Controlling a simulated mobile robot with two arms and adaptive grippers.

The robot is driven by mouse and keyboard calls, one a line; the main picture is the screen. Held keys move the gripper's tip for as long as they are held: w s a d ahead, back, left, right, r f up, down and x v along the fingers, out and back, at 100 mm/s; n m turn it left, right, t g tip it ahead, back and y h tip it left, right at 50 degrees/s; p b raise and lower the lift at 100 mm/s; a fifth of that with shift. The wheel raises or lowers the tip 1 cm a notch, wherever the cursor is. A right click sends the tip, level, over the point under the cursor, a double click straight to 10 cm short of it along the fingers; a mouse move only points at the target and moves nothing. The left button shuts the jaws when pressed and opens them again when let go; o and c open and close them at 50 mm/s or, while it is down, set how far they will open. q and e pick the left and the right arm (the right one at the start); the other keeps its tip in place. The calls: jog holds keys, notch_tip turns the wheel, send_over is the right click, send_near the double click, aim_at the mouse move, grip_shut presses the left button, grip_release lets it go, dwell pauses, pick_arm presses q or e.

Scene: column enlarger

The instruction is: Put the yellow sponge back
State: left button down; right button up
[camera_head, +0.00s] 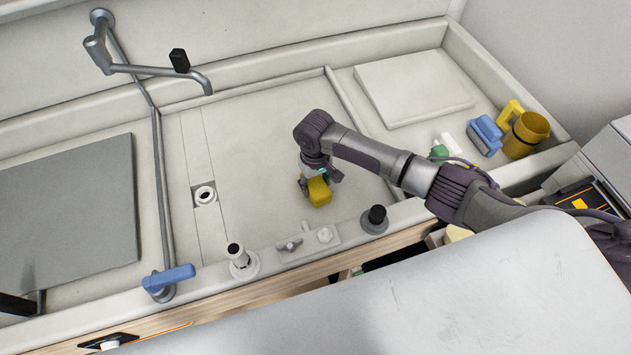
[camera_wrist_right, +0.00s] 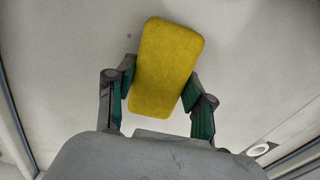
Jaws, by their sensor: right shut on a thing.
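The yellow sponge (camera_head: 319,192) is in my right gripper (camera_head: 319,181), over the middle basin of the sink in the head view. In the right wrist view the sponge (camera_wrist_right: 166,68) is tilted a little, and its lower part sits between the two green-padded fingers of the right gripper (camera_wrist_right: 160,95). The gripper is shut on it. I cannot tell how high the sponge is above the basin floor. My left gripper does not show in either view.
A grey tap (camera_head: 150,70) stands at the back left. A yellow jug (camera_head: 525,135), a blue-handled item (camera_head: 485,135) and a white board (camera_head: 412,88) are in the right section. Fittings line the front rim, including a blue lever (camera_head: 168,278). The basin floor (camera_head: 255,135) is mostly clear.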

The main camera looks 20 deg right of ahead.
jog(key=o, duration=1.5)
jog(key=shift+r, duration=0.15)
jog(key=shift+r+p, duration=3.9)
jog(key=shift+p, duration=0.4)
jog(key=shift+w+r, duration=0.1)
jog(key=shift+r, duration=0.4)
notch_tip(320, 180, up, 11)
